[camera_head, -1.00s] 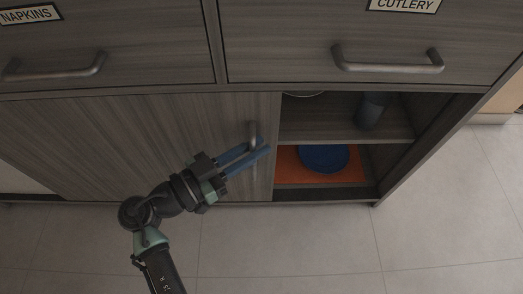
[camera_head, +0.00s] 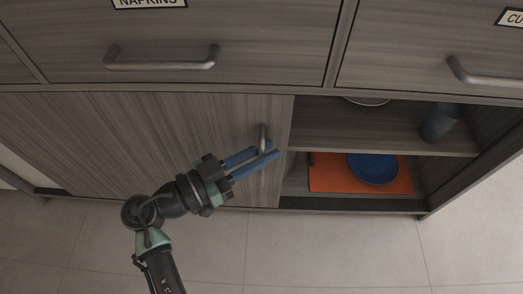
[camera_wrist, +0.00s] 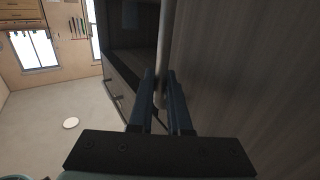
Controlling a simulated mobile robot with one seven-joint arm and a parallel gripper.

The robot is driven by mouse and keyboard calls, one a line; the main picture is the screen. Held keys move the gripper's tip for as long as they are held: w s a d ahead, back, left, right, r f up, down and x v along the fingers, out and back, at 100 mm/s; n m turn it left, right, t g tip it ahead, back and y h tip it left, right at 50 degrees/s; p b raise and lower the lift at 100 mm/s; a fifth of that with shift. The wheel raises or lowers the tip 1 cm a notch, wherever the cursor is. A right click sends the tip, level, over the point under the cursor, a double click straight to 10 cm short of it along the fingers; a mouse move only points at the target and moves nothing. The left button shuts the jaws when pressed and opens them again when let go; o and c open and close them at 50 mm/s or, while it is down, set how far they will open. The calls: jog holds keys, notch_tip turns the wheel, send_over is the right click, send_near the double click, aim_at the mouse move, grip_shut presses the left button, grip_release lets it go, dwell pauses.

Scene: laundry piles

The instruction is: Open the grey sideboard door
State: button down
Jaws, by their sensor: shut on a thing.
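The grey sideboard (camera_head: 318,90) fills the upper part of the head view. Its grey wood-grain door (camera_head: 150,140) covers the left of the lower section, with the compartment to its right uncovered. The upright metal door handle (camera_head: 263,136) is near the door's right edge. My gripper (camera_head: 272,149) is shut on this handle, its blue fingers either side of it. In the wrist view, the fingers (camera_wrist: 162,88) close around the handle bar (camera_wrist: 165,40), beside the door face (camera_wrist: 240,80).
The compartment holds a blue plate (camera_head: 374,168) on an orange mat (camera_head: 325,178), with a blue-grey cup (camera_head: 440,122) on the shelf above. The napkins drawer handle (camera_head: 162,64) sticks out above the door. Open tiled floor (camera_head: 330,255) lies in front.

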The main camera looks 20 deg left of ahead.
jog(key=c, duration=1.2)
grip_release()
jog(key=shift+o, duration=0.2)
jog(key=shift+s, duration=0.1)
jog(key=p+v, duration=0.4)
jog(key=v, duration=0.8)
jog(key=shift+s+a+p, duration=0.25)
jog(key=shift+a+p, duration=0.05)
